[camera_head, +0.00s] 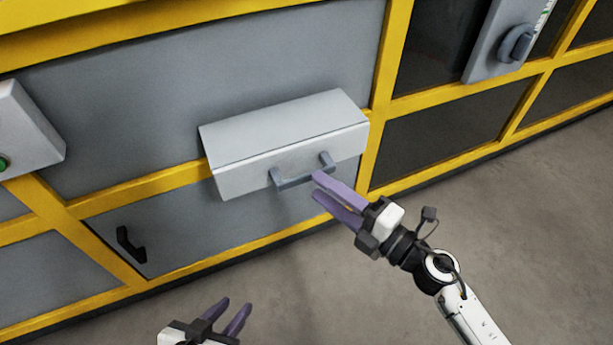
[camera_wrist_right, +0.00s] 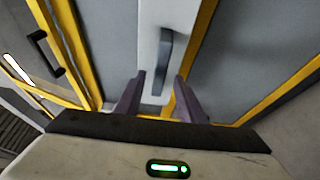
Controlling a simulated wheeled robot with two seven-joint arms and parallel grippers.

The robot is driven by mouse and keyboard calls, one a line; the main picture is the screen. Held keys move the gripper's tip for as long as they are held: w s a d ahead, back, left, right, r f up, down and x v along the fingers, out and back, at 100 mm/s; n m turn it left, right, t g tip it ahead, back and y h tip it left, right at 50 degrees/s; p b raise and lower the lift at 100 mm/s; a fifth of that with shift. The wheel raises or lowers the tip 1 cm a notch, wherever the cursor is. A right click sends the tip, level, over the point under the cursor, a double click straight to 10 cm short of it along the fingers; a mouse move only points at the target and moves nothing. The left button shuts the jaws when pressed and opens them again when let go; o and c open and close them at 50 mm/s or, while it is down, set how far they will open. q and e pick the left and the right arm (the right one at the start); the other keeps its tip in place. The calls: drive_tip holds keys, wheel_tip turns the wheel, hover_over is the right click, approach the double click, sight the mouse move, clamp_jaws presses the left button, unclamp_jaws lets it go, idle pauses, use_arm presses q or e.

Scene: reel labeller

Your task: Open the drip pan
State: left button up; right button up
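The drip pan (camera_head: 284,140) is a light grey box on the front of the yellow-framed machine, with a grey bar handle (camera_head: 302,176) on its front face. My right gripper (camera_head: 317,187) is at the right end of the handle, its purple fingers apart. In the right wrist view the handle (camera_wrist_right: 163,62) stands upright in the picture, ahead of and between the open fingertips (camera_wrist_right: 160,75); contact cannot be told. My left gripper (camera_head: 236,303) is at the bottom of the head view, away from the pan, its two fingers apart and empty.
A grey door with a black handle (camera_head: 131,245) is below left of the pan. A box with a green button (camera_head: 3,163) is at the left. A grey panel with a rotary handle (camera_head: 516,44) is at the upper right. The floor (camera_head: 540,230) in front is clear.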

sight(307, 181)
drive_tip(key=x, duration=0.5)
drive_tip(key=shift+w+a, duration=0.15)
clamp_jaws()
